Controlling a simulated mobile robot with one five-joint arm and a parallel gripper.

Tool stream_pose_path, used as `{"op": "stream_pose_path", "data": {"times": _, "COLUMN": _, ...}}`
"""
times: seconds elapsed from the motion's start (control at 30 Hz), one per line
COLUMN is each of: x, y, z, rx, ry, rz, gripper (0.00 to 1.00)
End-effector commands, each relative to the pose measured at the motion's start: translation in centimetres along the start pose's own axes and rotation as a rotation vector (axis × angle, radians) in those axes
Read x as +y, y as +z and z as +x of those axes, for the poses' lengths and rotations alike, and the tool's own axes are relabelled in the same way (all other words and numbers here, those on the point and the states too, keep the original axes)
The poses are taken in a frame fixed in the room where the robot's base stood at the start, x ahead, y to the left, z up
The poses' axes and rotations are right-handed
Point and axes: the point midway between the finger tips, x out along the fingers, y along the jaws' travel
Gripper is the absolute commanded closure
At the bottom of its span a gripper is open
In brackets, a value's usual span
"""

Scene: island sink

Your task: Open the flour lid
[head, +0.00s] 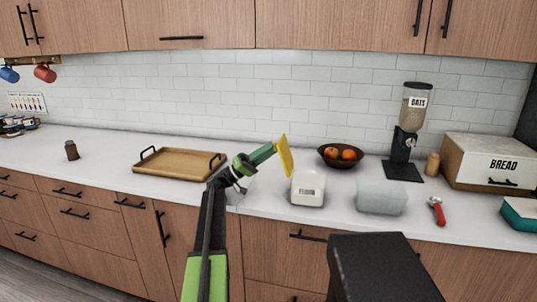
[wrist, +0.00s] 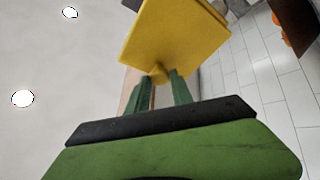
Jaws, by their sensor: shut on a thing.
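The white flour container (head: 308,190), labelled FLOUR, stands upright on the counter near its front edge in the head view. No lid sits on it. My gripper (head: 274,149) is up and to the left of the container, shut on the knob of a square yellow lid (head: 286,158). The lid is turned nearly on edge and held in the air, apart from the container. In the wrist view the yellow lid (wrist: 175,35) fills the top middle, its knob between my green fingers (wrist: 161,78). The container is not seen in the wrist view.
A fruit bowl (head: 341,156) stands behind the container. A clear box (head: 381,198) and a red-handled tool (head: 437,211) lie to its right, near an oats dispenser (head: 405,150) and bread box (head: 494,163). A wooden tray (head: 178,164) is at left, with clear counter beside it.

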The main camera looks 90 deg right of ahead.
Motion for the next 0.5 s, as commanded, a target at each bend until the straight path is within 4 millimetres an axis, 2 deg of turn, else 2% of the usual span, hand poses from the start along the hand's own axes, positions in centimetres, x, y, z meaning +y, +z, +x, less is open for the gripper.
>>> {"op": "stream_pose_path", "data": {"times": 0.03, "x": 0.01, "y": -0.06, "z": 0.03, "rx": 0.002, "ry": 0.001, "rz": 0.000, "gripper": 0.71}}
{"op": "stream_pose_path", "data": {"times": 0.2, "x": -0.04, "y": 0.01, "z": 0.14, "rx": 0.000, "ry": 0.002, "rz": -0.001, "gripper": 0.50}}
{"op": "stream_pose_path", "data": {"times": 0.5, "x": -0.13, "y": 0.10, "z": 0.03, "rx": -0.001, "ry": 0.002, "rz": -0.001, "gripper": 0.50}}
